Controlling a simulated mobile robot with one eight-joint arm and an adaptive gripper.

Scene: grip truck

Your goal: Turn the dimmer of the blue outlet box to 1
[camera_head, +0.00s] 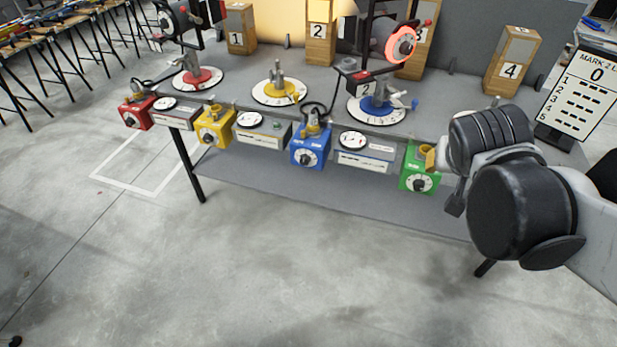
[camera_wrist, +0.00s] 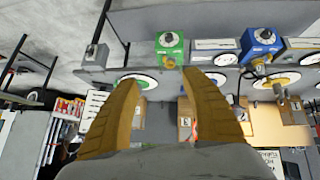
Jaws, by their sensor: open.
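The blue outlet box (camera_head: 310,150) hangs at the table's front edge, between the yellow and green boxes. Its round dimmer knob (camera_head: 307,158) faces forward; the setting is too small to read. A plug with a dark cable sits on top of the box. The blue box also shows in the wrist view (camera_wrist: 259,45), at the upper right. My gripper (camera_wrist: 157,76) is open and empty, with its two tan fingers spread. It is apart from the blue box, which lies outside the fingers to the right. In the head view my arm hides most of the gripper.
The green box (camera_head: 420,170), yellow box (camera_head: 214,128) and red box (camera_head: 137,113) stand along the same table edge (camera_head: 270,181). White gauge units sit between them. A lamp over the blue turntable (camera_head: 376,110) glows red. The floor in front is clear.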

